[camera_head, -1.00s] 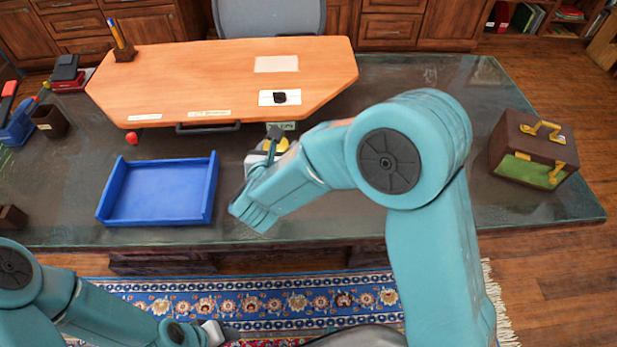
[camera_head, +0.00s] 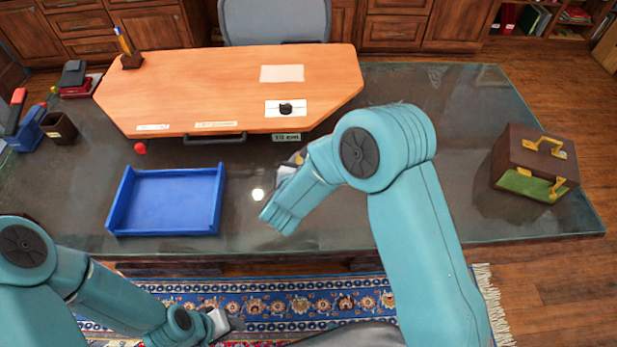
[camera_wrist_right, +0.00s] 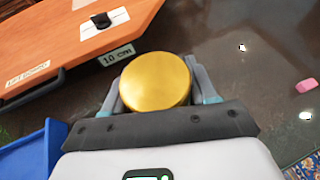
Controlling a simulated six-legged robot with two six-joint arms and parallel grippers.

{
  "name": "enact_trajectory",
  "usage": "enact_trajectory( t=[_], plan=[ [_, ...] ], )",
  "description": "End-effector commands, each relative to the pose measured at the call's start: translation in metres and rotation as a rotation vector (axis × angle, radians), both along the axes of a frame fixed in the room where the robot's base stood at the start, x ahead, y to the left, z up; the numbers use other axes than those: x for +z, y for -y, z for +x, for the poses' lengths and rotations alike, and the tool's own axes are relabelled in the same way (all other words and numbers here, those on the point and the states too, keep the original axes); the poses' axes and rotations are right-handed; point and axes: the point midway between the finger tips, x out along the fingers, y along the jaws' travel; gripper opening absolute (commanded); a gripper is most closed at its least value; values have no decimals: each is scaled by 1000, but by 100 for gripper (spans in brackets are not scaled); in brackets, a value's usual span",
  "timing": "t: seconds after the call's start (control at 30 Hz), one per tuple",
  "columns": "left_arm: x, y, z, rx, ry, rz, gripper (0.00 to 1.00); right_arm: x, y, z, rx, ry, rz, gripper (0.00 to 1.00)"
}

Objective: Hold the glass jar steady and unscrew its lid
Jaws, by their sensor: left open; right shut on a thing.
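The jar's round gold lid (camera_wrist_right: 157,82) faces up in the right wrist view, between the two fingers of my right gripper (camera_wrist_right: 160,88). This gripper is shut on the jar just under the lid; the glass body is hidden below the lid. In the head view my right forearm covers most of the gripper and jar, over the dark desk top. My left gripper (camera_head: 222,324) is low in the head view, in front of the desk and over the rug, apart from the jar. It is open and empty.
A blue tray (camera_head: 168,200) lies on the dark desk left of my right gripper. An orange board (camera_head: 220,85) with a "10 cm" label (camera_head: 286,137) is behind. A brown and green box (camera_head: 535,165) stands right. A pink block (camera_wrist_right: 306,86) lies on the desk.

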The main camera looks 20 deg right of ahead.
Motion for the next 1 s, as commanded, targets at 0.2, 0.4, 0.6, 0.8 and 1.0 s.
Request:
enact_trajectory(
  t=[0.2, 0.4, 0.6, 0.8, 1.0],
  plan=[
    [5, 0, 0, 0, 0, 0, 43, -31, 1, 2, -2, 3, 0, 0],
    [9, 0, 0, 0, 0, 0, 43, -60, 1, 2, -3, -1, 0, 0],
    [10, 0, 0, 0, 0, 0, 43, -72, 1, 3, -2, 4, 0, 0],
    [8, 0, 0, 0, 0, 0, 43, -73, 1, 3, -2, 4, 0, 0],
    [4, 0, 0, 0, 0, 0, 43, -75, 1, 3, -2, 2, 0, 70]
  ],
)
